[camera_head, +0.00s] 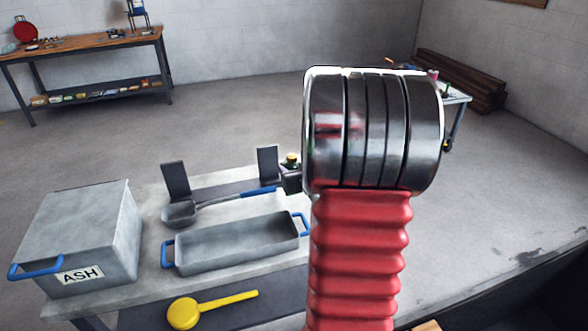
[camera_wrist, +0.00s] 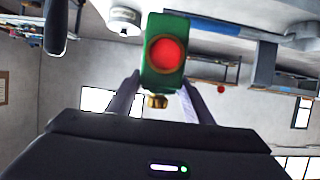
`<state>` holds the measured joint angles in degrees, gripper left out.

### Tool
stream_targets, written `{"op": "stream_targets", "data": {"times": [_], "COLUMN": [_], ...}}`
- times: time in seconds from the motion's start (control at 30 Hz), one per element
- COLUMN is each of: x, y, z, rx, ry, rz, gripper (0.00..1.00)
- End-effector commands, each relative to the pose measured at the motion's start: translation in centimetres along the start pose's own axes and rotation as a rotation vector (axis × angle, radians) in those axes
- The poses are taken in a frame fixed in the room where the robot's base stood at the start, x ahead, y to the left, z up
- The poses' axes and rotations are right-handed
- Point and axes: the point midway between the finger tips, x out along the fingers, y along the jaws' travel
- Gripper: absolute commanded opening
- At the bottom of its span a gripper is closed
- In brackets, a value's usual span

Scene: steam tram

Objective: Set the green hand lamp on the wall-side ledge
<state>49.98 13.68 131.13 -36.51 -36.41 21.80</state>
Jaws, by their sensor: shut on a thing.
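The green hand lamp (camera_wrist: 165,80) with a round red lens shows in the wrist view between the two fingertips of my gripper (camera_wrist: 160,85), which is shut on it. In the head view a small green and yellow part of the lamp (camera_head: 291,158) shows above a dark part of my gripper (camera_head: 291,181), left of my arm, which hides the rest. A dark ledge-like strip (camera_head: 220,189) with two upright dark plates runs along the far side of the grey bench. I cannot tell whether it is the wall-side ledge. The lamp appears raised near the right plate.
On the bench are a grey ASH box (camera_head: 75,238), a shovel (camera_head: 180,213) and a blue-handled tray (camera_head: 240,245). A yellow long-handled thing (camera_head: 185,312) lies on the near dark strip. A wooden workbench (camera_head: 90,42) stands by the back wall. Open floor lies between.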

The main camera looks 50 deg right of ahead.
Motion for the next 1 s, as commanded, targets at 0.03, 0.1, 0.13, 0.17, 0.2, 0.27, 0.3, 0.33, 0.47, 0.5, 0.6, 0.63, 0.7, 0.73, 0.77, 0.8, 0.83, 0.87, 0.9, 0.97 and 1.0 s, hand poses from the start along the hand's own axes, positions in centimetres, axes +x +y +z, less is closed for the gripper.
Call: {"op": "stream_targets", "data": {"times": [0.03, 0.1, 0.13, 0.17, 0.2, 0.27, 0.3, 0.33, 0.47, 0.5, 0.6, 0.63, 0.7, 0.73, 0.77, 0.8, 0.83, 0.87, 0.9, 0.97, 1.0], "x": [0.0, 0.0, 0.0, 0.0, 0.0, -0.1, -0.3, -0.5, -2.1, -2.9, -5.2, -6.0, -7.9, -8.7, -9.6, -10.6, -11.4, -12.1, -13.0, -14.1, -14.8], "y": [0.0, 0.0, 0.0, 0.0, 0.0, 0.1, 0.2, 0.3, 1.2, 1.6, 2.5, 2.9, 3.5, 3.7, 3.9, 4.2, 4.3, 4.5, 4.6, 4.7, 4.7], "z": [-0.1, -0.1, -0.1, -0.1, -0.1, -0.2, -0.2, -0.2, -0.4, -0.4, -0.5, -0.4, -0.2, -0.2, -0.1, 0.1, 0.3, 0.4, 0.6, 0.9, 1.1], "rx": [-0.001, -0.001, -0.001, -0.001, -0.001, 0.000, 0.000, 0.000, 0.002, 0.003, 0.005, 0.007, 0.008, 0.010, 0.011, 0.013, 0.012, 0.015, 0.015, 0.017, 0.018], "ry": [0.003, 0.003, 0.003, 0.003, 0.003, 0.004, 0.005, 0.005, 0.009, 0.011, 0.016, 0.016, 0.018, 0.018, 0.017, 0.016, 0.015, 0.014, 0.013, 0.011, 0.009], "rz": [0.000, 0.000, 0.000, 0.000, 0.000, 0.000, 0.002, 0.003, 0.009, 0.012, 0.020, 0.024, 0.029, 0.032, 0.035, 0.039, 0.041, 0.043, 0.045, 0.049, 0.051], "gripper": [0.03, 0.03, 0.03, 0.03, 0.03, 0.03, 0.03, 0.03, 0.03, 0.03, 0.03, 0.03, 0.03, 0.03, 0.03, 0.03, 0.03, 0.03, 0.03, 0.03, 0.03]}}
